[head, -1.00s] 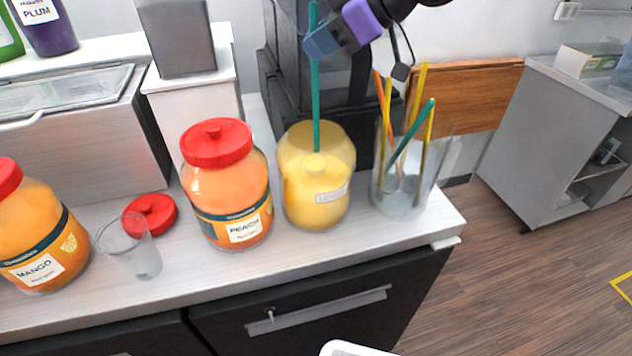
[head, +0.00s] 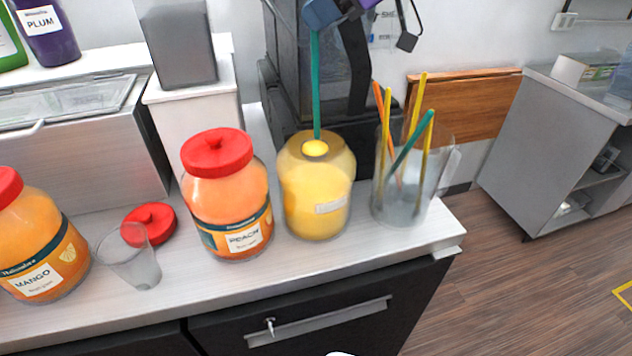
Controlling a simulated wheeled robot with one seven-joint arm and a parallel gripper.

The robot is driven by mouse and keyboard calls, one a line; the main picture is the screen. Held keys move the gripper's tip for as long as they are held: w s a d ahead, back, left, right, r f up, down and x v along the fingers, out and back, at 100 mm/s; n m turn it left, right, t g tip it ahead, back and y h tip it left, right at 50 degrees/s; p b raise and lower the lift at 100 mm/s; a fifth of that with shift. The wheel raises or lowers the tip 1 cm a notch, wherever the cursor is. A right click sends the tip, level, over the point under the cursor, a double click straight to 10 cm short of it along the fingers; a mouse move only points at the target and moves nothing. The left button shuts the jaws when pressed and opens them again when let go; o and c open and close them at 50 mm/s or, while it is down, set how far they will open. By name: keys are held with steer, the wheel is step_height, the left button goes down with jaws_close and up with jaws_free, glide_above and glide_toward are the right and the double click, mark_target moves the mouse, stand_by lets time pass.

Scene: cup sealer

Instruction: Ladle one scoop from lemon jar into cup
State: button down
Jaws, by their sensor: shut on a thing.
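The lemon jar (head: 317,195), rounded and full of yellow contents, stands open on the counter. My gripper (head: 325,13), partly cut off by the top edge, is shut on the upper end of a teal ladle (head: 316,90). The ladle hangs nearly upright. Its bowl, filled with yellow, is at the jar's mouth; I cannot tell whether it is fully clear of the rim. The clear cup (head: 131,258) stands at the left, in front of a loose red lid (head: 150,222), and looks empty.
A red-lidded peach jar (head: 228,195) stands between the cup and the lemon jar. A mango jar (head: 38,235) is at far left. A clear container (head: 400,205) with several coloured ladle handles stands right of the lemon jar. A dark machine (head: 300,75) is behind.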

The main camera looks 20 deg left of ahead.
step_height(320, 180, up, 7)
stand_by(1.0)
stand_by(1.4)
